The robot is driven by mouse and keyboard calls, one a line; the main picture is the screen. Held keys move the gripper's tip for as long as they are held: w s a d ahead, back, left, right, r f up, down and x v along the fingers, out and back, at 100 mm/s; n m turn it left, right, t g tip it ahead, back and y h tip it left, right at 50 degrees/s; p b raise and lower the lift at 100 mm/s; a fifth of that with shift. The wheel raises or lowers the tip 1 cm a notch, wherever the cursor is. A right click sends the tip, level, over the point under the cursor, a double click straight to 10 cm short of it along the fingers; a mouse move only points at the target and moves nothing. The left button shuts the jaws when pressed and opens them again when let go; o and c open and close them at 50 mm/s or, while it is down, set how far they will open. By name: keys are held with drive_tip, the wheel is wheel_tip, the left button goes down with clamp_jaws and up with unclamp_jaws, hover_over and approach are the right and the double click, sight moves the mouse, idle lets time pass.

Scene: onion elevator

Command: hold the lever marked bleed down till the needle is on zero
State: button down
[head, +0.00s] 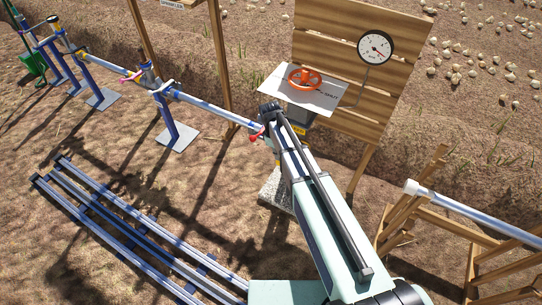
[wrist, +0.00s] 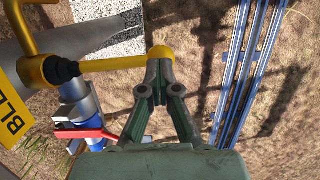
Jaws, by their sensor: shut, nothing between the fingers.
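A yellow lever (wrist: 115,64) with a round end knob (wrist: 160,52) reaches across the wrist view from a dark pivot. A yellow plate lettered "BLE…" (wrist: 14,108) is beside it at the left edge. My gripper (wrist: 158,68) is shut, its fingertips together at the knob and overlapping it in the picture. Whether they touch it I cannot tell. In the head view the round white gauge (head: 376,47) hangs on a plank board; its needle points toward the lower right, but the numbers are too small to read. My arm hides the lever there.
An orange handwheel (head: 305,79) sits on a white plate below the gauge. A red handle (wrist: 85,133) is close to my gripper on the blue pipe. A wooden rack (head: 425,220) stands at right.

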sight(278, 162)
drive_tip(key=shift+s+a+f+t+h+b, duration=0.1)
drive_tip(key=shift+s+f+t+h+b, duration=0.1)
drive_tip(key=shift+f+t+b, duration=0.25)
drive_tip(key=shift+s+f+t+h+b, duration=0.1)
drive_tip(key=shift+f+t+h+b, duration=0.1)
drive_tip(key=shift+f+b, duration=0.3)
drive_tip(key=shift+f+t+h+b, duration=0.3)
drive_tip(key=shift+f+t+b, duration=0.15)
drive_tip(key=shift+f, duration=0.25)
drive_tip(key=shift+w+f, duration=0.25)
drive_tip(key=shift+f, duration=0.4)
drive_tip(key=shift+s+f+b, duration=0.15)
drive_tip(key=shift+f+b, duration=0.05)
drive_tip(key=shift+b, duration=0.1)
idle(0.7)
drive_tip(key=shift+r, duration=0.15)
drive_tip(key=s+p+v, duration=0.1)
drive_tip(key=v, duration=1.3)
drive_tip(key=shift+a, duration=0.3)
drive_tip(key=shift+m, duration=0.3)
